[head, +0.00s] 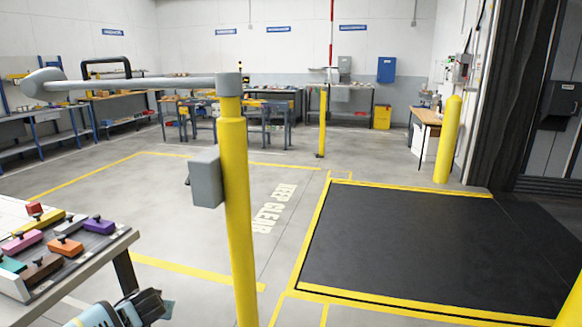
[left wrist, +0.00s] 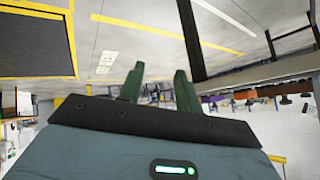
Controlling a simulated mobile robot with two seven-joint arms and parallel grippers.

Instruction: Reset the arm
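A grey horizontal arm (head: 140,84) with a rounded end at the left reaches to a grey cap on top of a yellow post (head: 236,200). A grey box (head: 206,178) is fixed to the post's left side. My left gripper (head: 163,307) is low at the bottom of the head view, right of the table's corner and apart from the post. In the left wrist view its two green fingers (left wrist: 158,88) stand apart with nothing between them. My right gripper is in neither view.
A table (head: 128,238) with coloured, knobbed blocks stands at the lower left, close to my left gripper. A black floor mat (head: 430,245) edged in yellow lies at the right. Yellow bollards (head: 448,140) stand near the dock door. Open floor lies behind the post.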

